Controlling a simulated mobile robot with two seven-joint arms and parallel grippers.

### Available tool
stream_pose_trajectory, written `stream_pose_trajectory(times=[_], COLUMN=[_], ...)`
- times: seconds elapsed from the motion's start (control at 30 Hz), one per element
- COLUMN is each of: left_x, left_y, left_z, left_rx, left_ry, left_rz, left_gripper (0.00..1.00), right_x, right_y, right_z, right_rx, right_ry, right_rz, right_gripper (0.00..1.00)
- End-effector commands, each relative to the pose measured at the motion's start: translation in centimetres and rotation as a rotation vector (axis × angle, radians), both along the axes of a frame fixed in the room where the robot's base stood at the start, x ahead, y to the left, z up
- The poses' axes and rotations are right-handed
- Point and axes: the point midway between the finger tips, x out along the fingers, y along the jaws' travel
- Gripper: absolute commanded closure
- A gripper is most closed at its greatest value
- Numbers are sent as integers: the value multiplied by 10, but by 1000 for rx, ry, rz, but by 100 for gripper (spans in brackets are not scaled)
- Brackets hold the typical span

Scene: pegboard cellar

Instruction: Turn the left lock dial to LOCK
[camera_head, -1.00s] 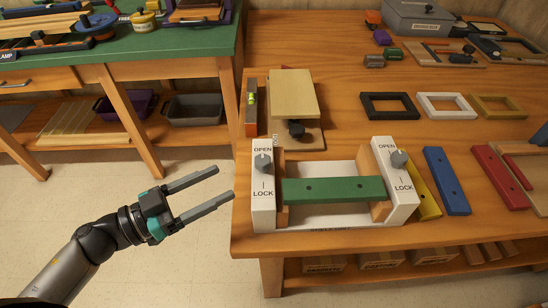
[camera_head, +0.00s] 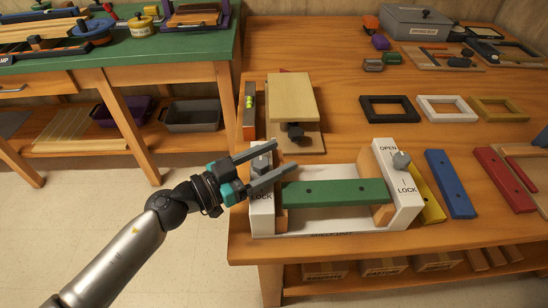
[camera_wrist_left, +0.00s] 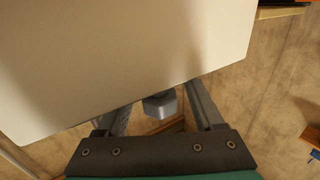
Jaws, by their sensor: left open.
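The left lock dial's white block (camera_head: 262,222) stands at the left end of the fixture, its LOCK label partly visible. My left gripper (camera_head: 286,156) is open over this block, its fingers crossing the OPEN label and dial area. The left dial is mostly hidden between and behind the fingers, so its pointer cannot be read. In the left wrist view, a grey knob (camera_wrist_left: 160,106) shows between the open fingers (camera_wrist_left: 158,112), under a large pale surface; contact cannot be told. The right dial (camera_head: 401,160) sits on the other white block, between OPEN and LOCK. My right gripper is not in view.
A green bar (camera_head: 335,192) spans the two blocks. Behind them stands a wooden block with a dark knob (camera_head: 296,132). Yellow, blue (camera_head: 449,183) and red bars lie to the right. Floor is open left of the bench; a green-topped table (camera_head: 130,44) stands beyond.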

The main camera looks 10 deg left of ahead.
Motion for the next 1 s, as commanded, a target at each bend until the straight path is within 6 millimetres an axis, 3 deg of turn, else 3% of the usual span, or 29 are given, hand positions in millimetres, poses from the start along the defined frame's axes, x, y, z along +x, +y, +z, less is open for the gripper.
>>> stream_pose_trajectory(times=[0.3,0.9,1.0], left_x=[1,1,1], left_y=[-2,-1,-1], left_z=[0,0,0], left_rx=[0,1,1], left_ry=[0,-1,-1], left_rz=[0,0,0], left_gripper=[31,98,100], right_x=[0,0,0], right_y=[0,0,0], right_z=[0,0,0], right_rx=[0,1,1], right_ry=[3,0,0], right_rz=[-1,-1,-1], right_gripper=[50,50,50])
